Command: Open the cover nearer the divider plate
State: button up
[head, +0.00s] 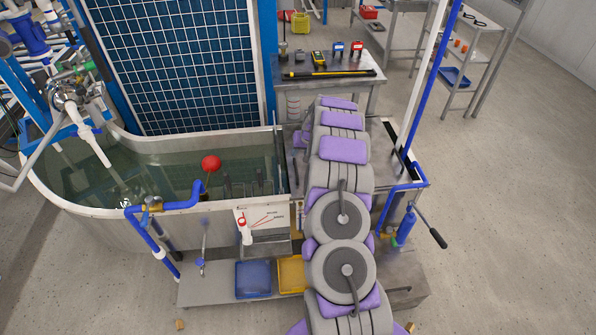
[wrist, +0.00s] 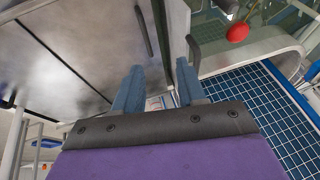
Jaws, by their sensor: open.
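Grey metal covers lie on the right section of the tank, largely hidden by my arm in the head view; a bare patch (head: 298,165) shows left of the arm. In the wrist view, one cover (wrist: 85,35) fills the upper left, and a seam parts it from another metal panel (wrist: 35,75). A dark bar handle (wrist: 144,30) stands near its right edge. An upright plate, seemingly the divider plate (wrist: 178,25), runs between the covers and the water. A second dark handle (wrist: 193,52) is beside it. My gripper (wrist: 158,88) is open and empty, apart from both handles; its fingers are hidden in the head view.
The water tank (head: 45,190) with a red ball float (head: 211,163) lies left. A blue grid panel (head: 170,60) stands behind it. A tool table (head: 300,85) is at the back. A blue pipe with a black lever (head: 432,232) stands right. Floor at right is clear.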

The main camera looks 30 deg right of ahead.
jog(key=d+b+x, duration=0.1)
jog(key=x, duration=0.4)
jog(key=d+b+x, duration=0.1)
jog(key=x, duration=0.4)
jog(key=d+b+x, duration=0.1)
jog(key=x, duration=0.4)
jog(key=shift+s+d+f, duration=0.25)
jog(key=shift+d+f, duration=0.1)
jog(key=shift+f, duration=0.25)
jog(key=shift+b+x, duration=1)
jog(key=shift+x, duration=0.9)
jog(key=shift+w+d, duration=0.1)
jog(key=shift+r, duration=0.1)
jog(key=shift+c, duration=0.3)
grip_shut()
